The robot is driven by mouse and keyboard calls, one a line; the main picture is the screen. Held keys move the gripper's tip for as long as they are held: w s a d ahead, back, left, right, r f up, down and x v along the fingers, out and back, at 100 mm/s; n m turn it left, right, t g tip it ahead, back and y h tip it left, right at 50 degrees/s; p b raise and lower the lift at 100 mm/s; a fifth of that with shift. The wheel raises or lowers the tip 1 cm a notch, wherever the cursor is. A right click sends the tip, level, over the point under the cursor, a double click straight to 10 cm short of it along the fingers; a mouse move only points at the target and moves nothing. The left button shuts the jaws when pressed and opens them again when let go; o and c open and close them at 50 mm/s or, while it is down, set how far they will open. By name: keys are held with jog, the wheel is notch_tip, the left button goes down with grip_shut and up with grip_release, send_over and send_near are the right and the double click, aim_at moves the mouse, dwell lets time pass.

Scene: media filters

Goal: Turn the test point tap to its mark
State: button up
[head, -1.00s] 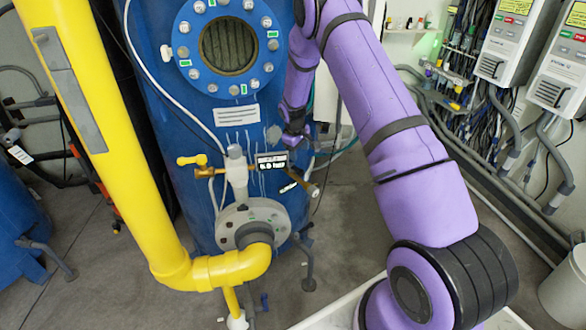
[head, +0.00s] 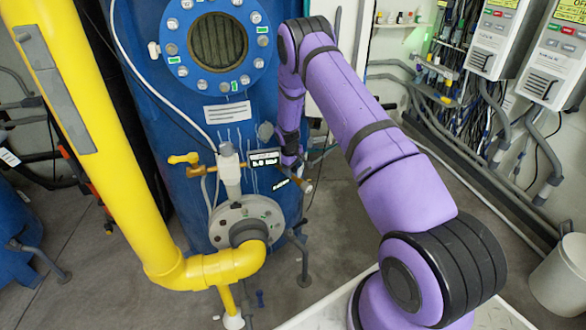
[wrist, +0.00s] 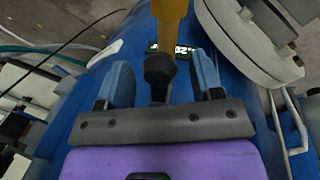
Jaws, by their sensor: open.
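The test point fitting with brass pipework (head: 208,169) stands in front of the blue tank in the head view. In the wrist view, a black knob (wrist: 159,69) on a yellow-brass stem (wrist: 171,16) lies between the blue finger pads of my open gripper (wrist: 162,66). Gaps show on both sides. The knob's mark is not visible. In the head view my gripper (head: 290,158) is small beside the display.
The blue tank (head: 150,90) has a round bolted window (head: 217,42) above and a grey flange (head: 220,222) below. A thick yellow pipe (head: 95,130) bends into the flange.

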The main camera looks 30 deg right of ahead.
jog(key=shift+f, duration=0.1)
jog(key=shift+c, duration=0.3)
grip_shut()
jog(key=shift+d, duration=0.2)
jog(key=w+d+n+t+y, duration=0.1)
jog(key=w+d+n, duration=0.4)
jog(key=n, duration=1)
jog(key=shift+y, duration=0.6)
jog(key=shift+w, duration=0.15)
